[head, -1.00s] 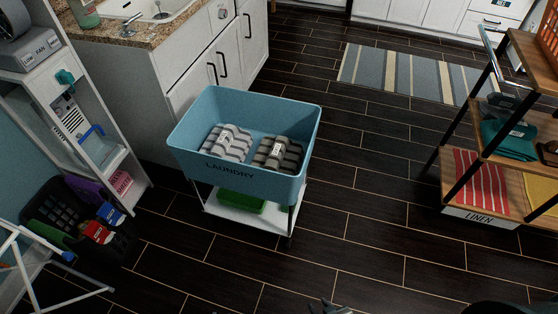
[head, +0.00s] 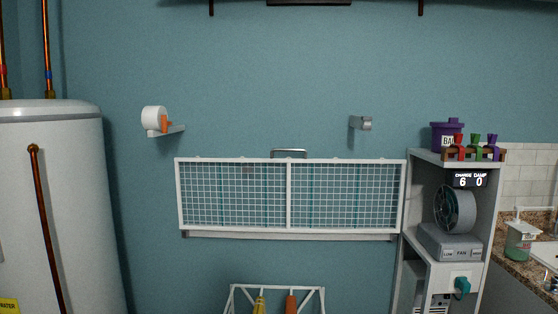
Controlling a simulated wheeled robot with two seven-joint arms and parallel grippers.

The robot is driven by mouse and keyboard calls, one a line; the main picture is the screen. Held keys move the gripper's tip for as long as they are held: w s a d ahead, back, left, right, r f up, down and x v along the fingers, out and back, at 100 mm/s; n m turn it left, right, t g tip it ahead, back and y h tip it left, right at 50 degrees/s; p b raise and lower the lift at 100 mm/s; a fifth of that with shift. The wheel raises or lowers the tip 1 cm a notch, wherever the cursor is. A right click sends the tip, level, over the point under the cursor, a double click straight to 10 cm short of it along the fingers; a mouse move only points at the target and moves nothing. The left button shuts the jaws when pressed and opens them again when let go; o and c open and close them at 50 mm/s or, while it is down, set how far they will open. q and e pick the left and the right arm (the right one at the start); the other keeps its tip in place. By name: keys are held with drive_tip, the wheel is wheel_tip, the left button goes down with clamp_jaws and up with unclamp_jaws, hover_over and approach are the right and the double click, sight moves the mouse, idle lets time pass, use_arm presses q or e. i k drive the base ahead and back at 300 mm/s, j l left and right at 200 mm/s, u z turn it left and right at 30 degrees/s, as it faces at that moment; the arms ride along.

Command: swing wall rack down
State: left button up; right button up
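A white wire-grid wall rack (head: 289,194) hangs against the teal wall in the middle of the head view. It looks folded up flat, with a grey bar (head: 290,236) along its lower edge. A small metal handle or latch (head: 289,153) shows at the middle of its top edge. Neither of my grippers is in the head view, so their state cannot be seen.
A white water tank (head: 50,200) stands at the left. A shelf unit with a fan (head: 455,210) stands close to the rack's right end. A white folding frame (head: 277,298) is below the rack. Brackets (head: 165,130) (head: 361,124) are on the wall above.

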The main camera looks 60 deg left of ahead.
sight(288, 160)
drive_tip(key=u, duration=1.95)
